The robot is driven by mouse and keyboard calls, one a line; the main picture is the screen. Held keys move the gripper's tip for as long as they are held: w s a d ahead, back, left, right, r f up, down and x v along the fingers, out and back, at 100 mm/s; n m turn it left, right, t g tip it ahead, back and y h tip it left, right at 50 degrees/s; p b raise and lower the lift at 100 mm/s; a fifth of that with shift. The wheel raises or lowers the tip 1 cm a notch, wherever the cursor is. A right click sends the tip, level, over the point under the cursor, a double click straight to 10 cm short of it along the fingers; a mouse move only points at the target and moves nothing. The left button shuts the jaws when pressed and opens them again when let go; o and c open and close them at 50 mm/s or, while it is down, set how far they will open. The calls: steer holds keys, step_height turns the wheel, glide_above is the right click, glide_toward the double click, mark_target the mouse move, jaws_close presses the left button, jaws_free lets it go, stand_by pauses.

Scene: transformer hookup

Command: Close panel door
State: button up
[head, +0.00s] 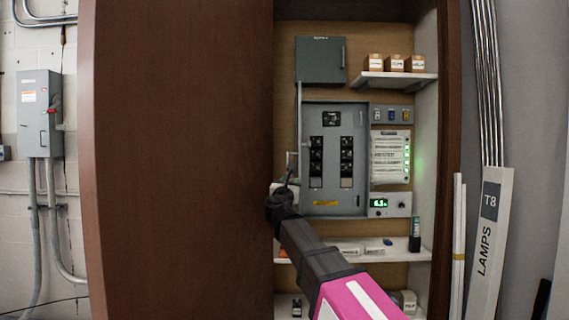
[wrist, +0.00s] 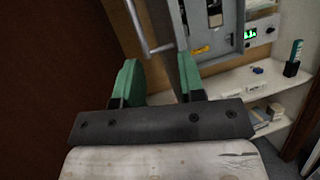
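The grey electrical panel (head: 335,150) hangs on the back wall of a brown cabinet, its breakers and yellow label exposed. Its door (head: 299,118) stands open at the panel's left side, seen almost edge-on. A thin bar handle (head: 289,160) sticks out to the left of the door; in the wrist view the handle (wrist: 138,24) shows above the fingers. My gripper (head: 287,180) is just below the handle in the head view. In the wrist view its two green-padded fingers (wrist: 159,78) are apart with nothing clearly between them. Whether a fingertip touches the door cannot be told.
A large brown cabinet board (head: 180,160) fills the left side. A lower white shelf (head: 400,251) holds small items, and an upper shelf (head: 390,80) holds small boxes. A lit device (head: 390,204) sits right of the panel. A lamp box (head: 490,230) stands outside, right.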

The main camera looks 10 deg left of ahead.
mark_target(287, 162)
step_height(287, 162, up, 3)
steer(key=s+a+n+y, duration=0.1)
steer(key=s+a+n, duration=0.1)
steer(key=shift+t, duration=0.4)
steer(key=x, duration=1.1)
steer(key=shift+w+a, duration=0.1)
steer(key=shift+a, duration=0.1)
steer(key=shift+d, duration=0.1)
jaws_close()
